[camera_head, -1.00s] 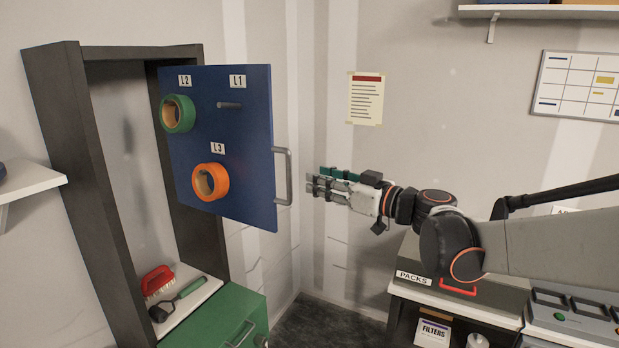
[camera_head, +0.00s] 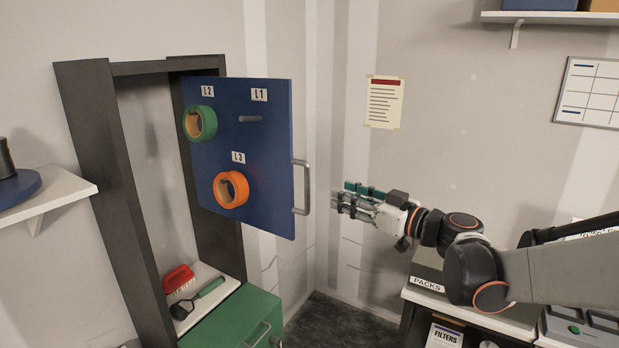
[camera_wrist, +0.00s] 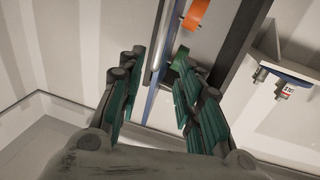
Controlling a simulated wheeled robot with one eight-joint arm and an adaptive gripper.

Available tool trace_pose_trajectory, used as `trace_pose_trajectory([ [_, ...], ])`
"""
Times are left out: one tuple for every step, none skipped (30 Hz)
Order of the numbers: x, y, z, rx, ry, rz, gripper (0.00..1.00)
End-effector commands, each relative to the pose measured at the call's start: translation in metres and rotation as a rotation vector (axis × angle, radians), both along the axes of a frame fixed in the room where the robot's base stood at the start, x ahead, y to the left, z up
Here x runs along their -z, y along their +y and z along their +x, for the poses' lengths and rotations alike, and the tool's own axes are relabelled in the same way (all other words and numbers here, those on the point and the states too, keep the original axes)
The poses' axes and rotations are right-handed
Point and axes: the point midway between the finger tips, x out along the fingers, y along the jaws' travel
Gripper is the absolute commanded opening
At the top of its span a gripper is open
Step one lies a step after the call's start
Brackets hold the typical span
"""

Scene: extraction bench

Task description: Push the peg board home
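The blue peg board (camera_head: 262,180) stands swung out from the dark frame (camera_head: 118,190) at the left of the head view. It carries a green roll (camera_head: 208,123) at L2, an orange roll (camera_head: 240,190) at L3 and a bare peg (camera_head: 250,118) at L1. A grey handle (camera_head: 305,188) runs along its right edge. My gripper (camera_head: 340,200) is just right of the handle, apart from it in that view. In the wrist view its fingers (camera_wrist: 156,95) are spread with nothing between them at the tips, and the board's blue edge (camera_wrist: 158,62) shows beyond, nearly edge-on.
A red brush (camera_head: 179,279) and a dark-headed tool (camera_head: 198,298) lie on the ledge inside the frame, above a green drawer (camera_head: 232,318). A white shelf (camera_head: 60,196) juts out at left. A bench with a PACKS case (camera_head: 432,278) stands at lower right.

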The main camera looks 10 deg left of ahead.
Motion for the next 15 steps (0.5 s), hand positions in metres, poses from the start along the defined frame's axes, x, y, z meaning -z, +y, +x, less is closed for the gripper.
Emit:
trace_pose_trajectory([
  [0.0,0.007,0.004,-0.003,0.0,0.0,0.33],
  [0.0,0.011,0.006,-0.002,0.0,0.0,0.33],
  [0.0,0.018,0.01,-0.003,0.0,0.0,0.33],
  [0.0,0.023,0.013,-0.004,0.0,0.0,0.33],
  [0.0,0.028,0.016,-0.003,0.0,0.0,0.33],
  [-0.001,0.035,0.02,-0.003,0.0,0.0,0.33],
  [-0.001,0.04,0.023,-0.004,0.0,0.0,0.33],
  [-0.001,0.045,0.026,-0.003,0.0,0.0,0.33],
  [-0.001,0.052,0.03,-0.002,0.0,0.0,0.33],
  [-0.001,0.057,0.033,-0.003,0.0,0.0,0.33],
  [-0.001,0.062,0.036,-0.003,0.0,0.0,0.33],
  [-0.001,0.068,0.04,-0.002,0.0,0.0,0.33],
  [-0.001,0.073,0.043,-0.002,0.0,0.0,0.33],
  [-0.001,0.078,0.046,-0.003,0.0,0.0,0.33],
  [-0.001,0.083,0.049,-0.002,0.0,0.0,0.33],
])
